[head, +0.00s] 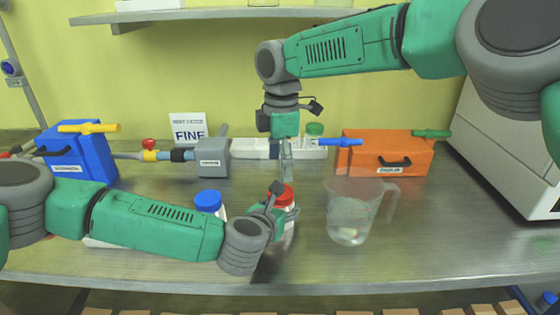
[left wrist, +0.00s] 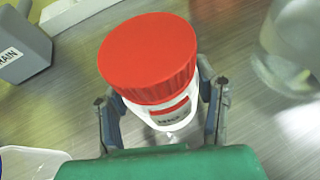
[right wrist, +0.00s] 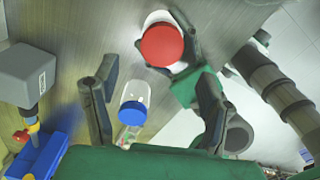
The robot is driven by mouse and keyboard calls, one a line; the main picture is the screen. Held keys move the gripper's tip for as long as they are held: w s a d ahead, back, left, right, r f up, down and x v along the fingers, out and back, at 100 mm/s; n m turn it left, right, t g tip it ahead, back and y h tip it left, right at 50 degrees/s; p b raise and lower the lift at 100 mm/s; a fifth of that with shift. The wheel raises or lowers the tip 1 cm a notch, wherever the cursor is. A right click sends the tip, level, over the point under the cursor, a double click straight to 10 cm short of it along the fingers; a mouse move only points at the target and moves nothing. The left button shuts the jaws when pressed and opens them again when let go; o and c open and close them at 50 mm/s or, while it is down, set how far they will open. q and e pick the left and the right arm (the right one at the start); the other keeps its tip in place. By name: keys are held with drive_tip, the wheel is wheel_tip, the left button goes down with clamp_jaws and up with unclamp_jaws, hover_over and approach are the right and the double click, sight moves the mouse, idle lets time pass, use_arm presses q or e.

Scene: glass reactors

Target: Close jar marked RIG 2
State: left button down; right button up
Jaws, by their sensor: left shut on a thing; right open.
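A clear jar with a red ribbed lid (head: 284,193) stands near the middle of the bench. In the left wrist view the lid (left wrist: 149,58) sits on the jar's top, and a label with a red band is too small to read surely. Whether the lid is tight I cannot tell. My left gripper (head: 275,200) is shut on the jar's body below the lid. My right gripper (head: 286,160) is open and empty, pointing down above and behind the jar. The right wrist view also shows the red lid (right wrist: 162,45), beyond the open fingers.
A blue-lidded jar (head: 209,202) stands just left, behind my left arm. A clear beaker (head: 350,215) stands right of the red-lidded jar. A blue box (head: 75,155), a grey drain block (head: 212,158) and an orange box (head: 390,155) line the back. A shelf (head: 210,14) hangs above.

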drive_tip(key=shift+a+r+n, duration=0.1)
drive_tip(key=shift+r+n, duration=0.05)
drive_tip(key=shift+n, duration=0.45)
use_arm(q)
drive_tip(key=shift+a, duration=0.1)
use_arm(e)
drive_tip(key=shift+a, duration=0.1)
drive_tip(key=shift+f, duration=4)
